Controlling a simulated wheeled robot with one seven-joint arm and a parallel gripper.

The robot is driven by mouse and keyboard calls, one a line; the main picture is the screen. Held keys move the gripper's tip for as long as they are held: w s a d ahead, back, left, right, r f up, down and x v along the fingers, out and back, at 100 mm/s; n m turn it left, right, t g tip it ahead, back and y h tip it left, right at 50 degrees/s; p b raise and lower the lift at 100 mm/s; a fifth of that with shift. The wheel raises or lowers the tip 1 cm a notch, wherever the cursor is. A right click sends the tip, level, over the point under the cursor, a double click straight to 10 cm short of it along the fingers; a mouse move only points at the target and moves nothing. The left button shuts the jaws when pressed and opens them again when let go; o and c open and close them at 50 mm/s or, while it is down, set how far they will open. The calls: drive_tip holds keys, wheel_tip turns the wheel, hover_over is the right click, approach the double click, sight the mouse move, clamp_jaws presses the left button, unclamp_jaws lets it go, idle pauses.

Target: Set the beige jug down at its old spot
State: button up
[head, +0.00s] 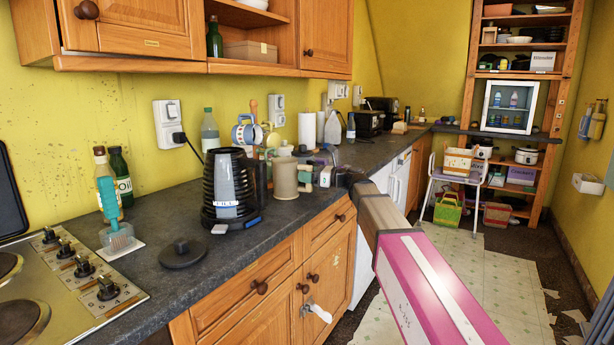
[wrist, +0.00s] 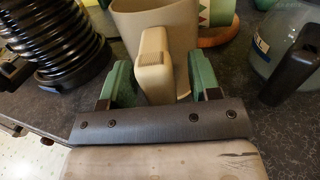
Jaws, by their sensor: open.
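The beige jug (head: 285,178) stands upright on the dark countertop, right of the black ribbed appliance. It also shows at the top of the wrist view (wrist: 180,22), with its handle (wrist: 153,58) pointing towards my gripper. My gripper (wrist: 157,82) is open, with one green-padded finger on each side of the handle. Small gaps show between the pads and the handle, so it is not clamped. In the head view my gripper (head: 324,176) is at the jug's right side. The jug's base is partly hidden in the wrist view.
The black ribbed appliance (head: 228,190) stands close to the jug; its ribs fill the wrist view's left (wrist: 52,38). A grey vessel with a black handle (wrist: 295,65) is at the right. Mugs crowd behind. The counter near a black lid (head: 182,252) has free room.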

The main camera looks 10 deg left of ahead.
drive_tip(key=shift+d, duration=0.1)
drive_tip(key=s+d, duration=0.1)
drive_tip(key=d, duration=0.6)
drive_tip(key=shift+d, duration=0.4)
idle(1.4)
drive_tip(key=s+d, duration=0.1)
drive_tip(key=d, duration=0.9)
drive_tip(key=shift+s+d+f, duration=0.15)
drive_tip(key=shift+s+d, duration=0.05)
drive_tip(key=shift+d, duration=0.15)
